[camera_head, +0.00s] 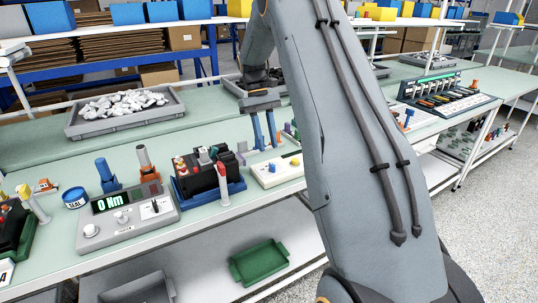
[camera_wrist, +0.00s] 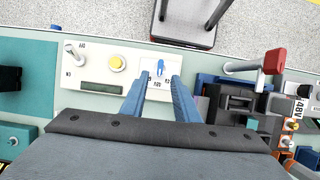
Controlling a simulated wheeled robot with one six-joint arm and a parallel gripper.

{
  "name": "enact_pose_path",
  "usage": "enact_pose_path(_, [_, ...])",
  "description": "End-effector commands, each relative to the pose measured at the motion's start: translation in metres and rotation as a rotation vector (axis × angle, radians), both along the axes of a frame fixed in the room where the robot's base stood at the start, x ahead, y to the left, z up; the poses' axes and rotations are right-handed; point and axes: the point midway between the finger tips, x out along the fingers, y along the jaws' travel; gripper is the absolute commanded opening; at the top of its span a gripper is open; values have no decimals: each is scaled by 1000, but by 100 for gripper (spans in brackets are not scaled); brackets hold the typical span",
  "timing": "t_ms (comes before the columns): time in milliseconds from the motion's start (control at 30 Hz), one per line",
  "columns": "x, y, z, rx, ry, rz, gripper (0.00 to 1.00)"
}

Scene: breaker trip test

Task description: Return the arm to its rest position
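My gripper (camera_head: 266,146) hangs pointing down over the bench (camera_head: 110,163) in the head view, with its two blue fingers apart and nothing between them. In the wrist view my gripper (camera_wrist: 159,77) also shows its fingers spread and empty. A white test box (camera_head: 267,180) with a yellow button lies just below and in front of the fingers. In the wrist view the white box (camera_wrist: 90,56) shows a small display and a blue toggle (camera_wrist: 160,66) between the fingertips. I cannot tell whether the fingers touch the box. My arm link covers much of the head view's centre right.
A black breaker in a blue holder (camera_head: 236,187) stands left of the white box; its red lever (camera_wrist: 274,60) shows in the wrist view. A "0 Nm" torque tester (camera_head: 125,218) is farther left. A grey tray of white parts (camera_head: 122,127) sits behind. A green tray (camera_head: 260,264) lies below.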

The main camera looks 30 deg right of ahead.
Motion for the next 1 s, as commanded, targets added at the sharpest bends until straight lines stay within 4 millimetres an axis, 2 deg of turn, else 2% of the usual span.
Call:
enact_pose_path(200, [5,0,12,0,0,0,28])
enact_pose_path(700, [3,2,12,0,-4,1,28])
enact_pose_path(867, [-12,23,12,-5,-47,7,28])
enact_pose_path(1000, [-44,58,10,-9,-129,12,28])
